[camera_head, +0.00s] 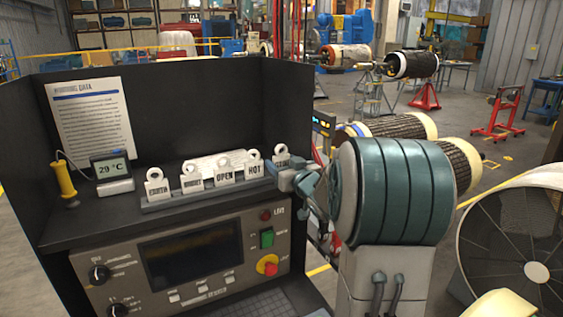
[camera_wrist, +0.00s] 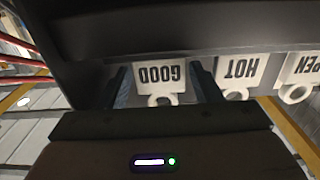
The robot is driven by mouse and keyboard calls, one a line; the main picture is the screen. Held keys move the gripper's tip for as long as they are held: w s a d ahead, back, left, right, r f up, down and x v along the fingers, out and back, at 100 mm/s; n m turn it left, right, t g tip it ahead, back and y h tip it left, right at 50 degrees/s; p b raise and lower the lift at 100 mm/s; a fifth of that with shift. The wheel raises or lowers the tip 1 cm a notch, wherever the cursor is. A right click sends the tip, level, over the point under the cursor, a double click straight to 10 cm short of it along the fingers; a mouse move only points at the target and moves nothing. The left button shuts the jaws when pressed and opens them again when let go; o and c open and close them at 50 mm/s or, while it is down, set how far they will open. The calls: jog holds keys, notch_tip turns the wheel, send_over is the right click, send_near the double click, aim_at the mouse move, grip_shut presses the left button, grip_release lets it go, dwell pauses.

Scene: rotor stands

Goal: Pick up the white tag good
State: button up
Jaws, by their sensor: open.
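The white tag good (camera_wrist: 160,77) shows upside down in the wrist view, with its ring toward my gripper. It is the rightmost tag in the head view (camera_head: 281,160), at the right end of the tag rack (camera_head: 205,193), its lower part hidden by my gripper. My gripper (camera_wrist: 160,72) is open, with one finger on each side of the tag and small gaps visible. In the head view, my gripper (camera_head: 288,178) is at the rack's right end, partly hidden by my arm.
The tag hot (camera_head: 254,166) stands close beside the good tag, then the tag open (camera_head: 225,174), another tag (camera_head: 192,179) and the tag earth (camera_head: 158,188). A dark back panel (camera_head: 200,105) rises behind. A thermometer display (camera_head: 111,168) and yellow-handled probe (camera_head: 65,180) are at left.

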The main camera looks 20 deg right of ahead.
aim_at(284, 151)
jog(key=c, duration=0.5)
jog(key=shift+c, duration=0.2)
jog(key=shift+r, duration=0.1)
jog(key=shift+r, duration=0.2)
notch_tip(284, 151, up, 3)
jog(key=shift+r+b, duration=0.15)
jog(key=shift+b, duration=0.2)
jog(key=s+b, duration=0.2)
jog(key=s, duration=1.6)
jog(key=shift+d+f, duration=0.2)
jog(key=shift+d, duration=0.15)
jog(key=shift+s, duration=0.1)
